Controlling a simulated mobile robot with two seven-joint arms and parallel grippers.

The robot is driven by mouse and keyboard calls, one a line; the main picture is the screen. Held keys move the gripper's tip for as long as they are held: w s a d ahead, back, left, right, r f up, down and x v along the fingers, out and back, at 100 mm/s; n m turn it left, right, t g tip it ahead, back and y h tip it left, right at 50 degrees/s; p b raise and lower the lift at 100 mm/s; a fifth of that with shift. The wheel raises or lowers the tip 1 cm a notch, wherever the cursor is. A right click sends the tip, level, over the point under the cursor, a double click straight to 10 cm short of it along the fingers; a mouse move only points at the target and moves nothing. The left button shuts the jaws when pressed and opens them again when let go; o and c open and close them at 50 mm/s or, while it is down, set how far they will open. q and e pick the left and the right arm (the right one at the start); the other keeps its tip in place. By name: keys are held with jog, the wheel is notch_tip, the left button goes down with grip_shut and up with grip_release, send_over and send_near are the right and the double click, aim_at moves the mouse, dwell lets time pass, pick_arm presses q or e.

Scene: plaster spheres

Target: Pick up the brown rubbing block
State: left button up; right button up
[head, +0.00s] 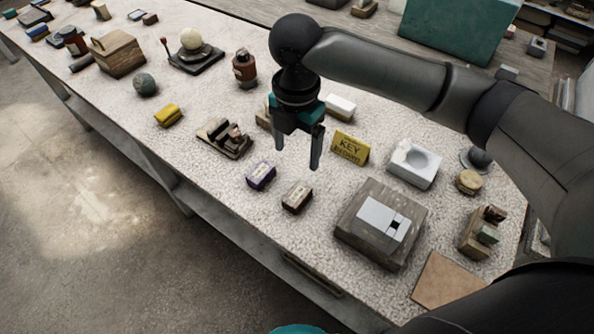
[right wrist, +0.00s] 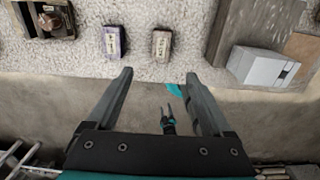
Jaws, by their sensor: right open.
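The brown rubbing block (head: 297,198) is a small dark brown block with a pale label on top, lying on the speckled bench near its front edge. It also shows in the right wrist view (right wrist: 161,44), ahead of the jaws and right of a similar purple block (right wrist: 112,41). My right gripper (head: 297,158) is open and empty, pointing down above the bench, a little behind the brown block in the head view. A small dark-and-teal gripper, likely my left (right wrist: 170,112), shows below the bench in the right wrist view; its jaw state is unclear.
The purple block (head: 261,175) lies just left of the brown one. A wooden box with a grey plate (head: 378,222) stands to the right. A yellow KEY sign (head: 350,147) and a tool rack (head: 224,138) stand nearby. Bare bench lies in front of the blocks.

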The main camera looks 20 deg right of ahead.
jog(key=b, duration=0.1)
send_near(297, 194)
notch_tip(297, 194, down, 3)
jog(key=shift+f+b, duration=0.1)
jog(key=shift+b, duration=0.2)
jog(key=shift+f, duration=0.2)
notch_tip(297, 194, down, 4)
jog(key=shift+f+b, duration=0.1)
jog(key=shift+b, duration=0.3)
jog(key=shift+f, duration=0.55)
pick_arm(q)
jog(key=shift+g, duration=0.3)
jog(key=s+f, duration=0.2)
jog(key=s, duration=0.1)
jog(key=shift+s+a+f, duration=0.1)
jog(key=shift+a+f, duration=0.1)
jog(key=shift+f, duration=0.2)
pick_arm(e)
jog(key=shift+c, duration=0.3)
pick_arm(q)
jog(key=shift+s, duration=0.1)
pick_arm(e)
grip_shut()
